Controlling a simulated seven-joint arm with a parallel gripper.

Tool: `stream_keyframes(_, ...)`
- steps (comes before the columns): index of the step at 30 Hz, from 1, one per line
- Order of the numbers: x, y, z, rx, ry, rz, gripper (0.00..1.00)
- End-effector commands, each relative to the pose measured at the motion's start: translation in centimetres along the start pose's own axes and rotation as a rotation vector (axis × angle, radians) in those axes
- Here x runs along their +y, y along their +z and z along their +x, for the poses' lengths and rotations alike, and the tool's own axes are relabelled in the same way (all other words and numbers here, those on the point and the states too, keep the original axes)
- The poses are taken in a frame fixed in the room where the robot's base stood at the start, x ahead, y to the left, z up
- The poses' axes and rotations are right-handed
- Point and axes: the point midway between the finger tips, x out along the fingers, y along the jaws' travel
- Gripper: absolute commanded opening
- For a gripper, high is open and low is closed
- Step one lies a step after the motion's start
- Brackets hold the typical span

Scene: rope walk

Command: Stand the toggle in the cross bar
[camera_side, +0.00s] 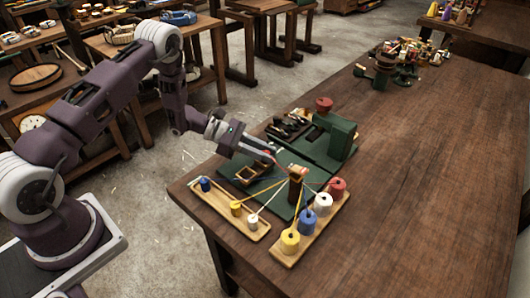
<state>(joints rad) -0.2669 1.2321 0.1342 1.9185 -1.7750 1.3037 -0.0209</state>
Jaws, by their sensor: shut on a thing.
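My gripper (270,153) is at the end of my arm, above the green base plate (270,200). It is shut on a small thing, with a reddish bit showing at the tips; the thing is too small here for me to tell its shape. A brown wooden post (296,186) stands on the plate just to the right of and below my gripper, apart from it. Coloured strands run from the post to the spools. I cannot clearly make out the cross bar or its hole.
A green machine (340,137) stands behind the post. A tray with red, white, blue and yellow spools (322,205) lies to the right, another tray (224,216) in front. A small wooden box (248,174) is left of the post. The table's right side (430,190) is clear.

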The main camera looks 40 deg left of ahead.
Motion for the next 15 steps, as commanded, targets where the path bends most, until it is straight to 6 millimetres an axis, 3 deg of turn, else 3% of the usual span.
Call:
stream_keyframes(6,0.00,-0.18,0.07,0.000,0.000,-0.001,0.00)
stream_keyframes(7,0.00,-0.18,0.07,0.000,0.000,-0.001,0.26)
stream_keyframes(9,0.00,-0.16,0.07,0.000,0.000,-0.001,0.39)
stream_keyframes(10,0.00,-0.16,0.06,0.000,0.000,-0.001,0.44)
stream_keyframes(15,0.00,-0.15,0.06,0.000,0.000,-0.001,0.44)
